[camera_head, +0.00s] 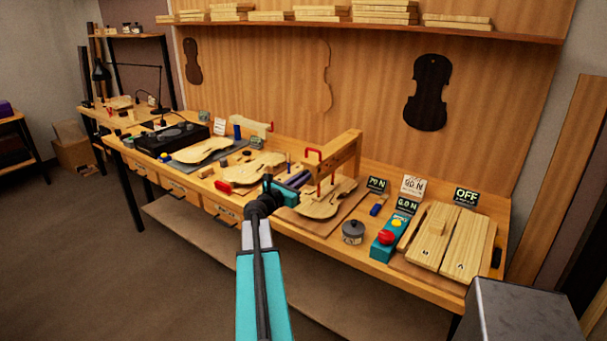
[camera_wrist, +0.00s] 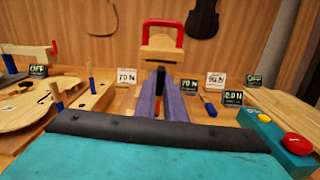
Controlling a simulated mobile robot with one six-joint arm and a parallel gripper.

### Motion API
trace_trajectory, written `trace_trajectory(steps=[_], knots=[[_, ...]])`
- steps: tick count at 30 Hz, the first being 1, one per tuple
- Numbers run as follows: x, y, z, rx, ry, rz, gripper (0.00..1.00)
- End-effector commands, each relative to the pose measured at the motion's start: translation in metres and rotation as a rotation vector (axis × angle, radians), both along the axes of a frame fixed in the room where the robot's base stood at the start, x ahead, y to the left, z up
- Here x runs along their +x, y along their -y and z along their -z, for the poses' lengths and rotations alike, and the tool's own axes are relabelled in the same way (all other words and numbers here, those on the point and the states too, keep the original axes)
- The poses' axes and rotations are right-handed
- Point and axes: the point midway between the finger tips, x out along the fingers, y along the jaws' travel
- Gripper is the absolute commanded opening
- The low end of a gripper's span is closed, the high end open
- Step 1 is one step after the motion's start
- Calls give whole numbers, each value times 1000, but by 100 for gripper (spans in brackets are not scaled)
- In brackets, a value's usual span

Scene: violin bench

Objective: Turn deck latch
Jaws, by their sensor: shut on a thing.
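My gripper (camera_head: 292,181) reaches over the middle of the bench, and its two purple-grey fingers (camera_wrist: 161,82) point away in the wrist view. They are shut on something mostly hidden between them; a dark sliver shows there. Just beyond the fingertips stands the end of a wooden arm (camera_wrist: 160,50), with a red handle (camera_wrist: 163,32) on top. In the head view this arm (camera_head: 345,158) reaches over a violin plate (camera_head: 325,207), and its red handle (camera_head: 313,152) is upright. I cannot tell which part is the deck latch, or whether my fingers hold it.
A teal box with a red button (camera_head: 387,238), a lidded pot (camera_head: 353,231) and pale boards (camera_head: 447,238) stand to the right. Small sign plates (camera_head: 377,185) stand behind. Another violin plate (camera_head: 253,166) and a black machine (camera_head: 171,138) lie left. The floor before the bench is clear.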

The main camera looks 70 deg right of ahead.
Motion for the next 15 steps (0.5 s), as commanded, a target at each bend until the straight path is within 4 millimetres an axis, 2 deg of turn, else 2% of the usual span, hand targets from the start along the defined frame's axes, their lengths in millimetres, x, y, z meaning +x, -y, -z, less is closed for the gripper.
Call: trace_trajectory(steps=[1, 15], knots=[[-4, -1, 4, 12, -16, 11, 0], [-6, -1, 6, 29, -77, 13, 0]])
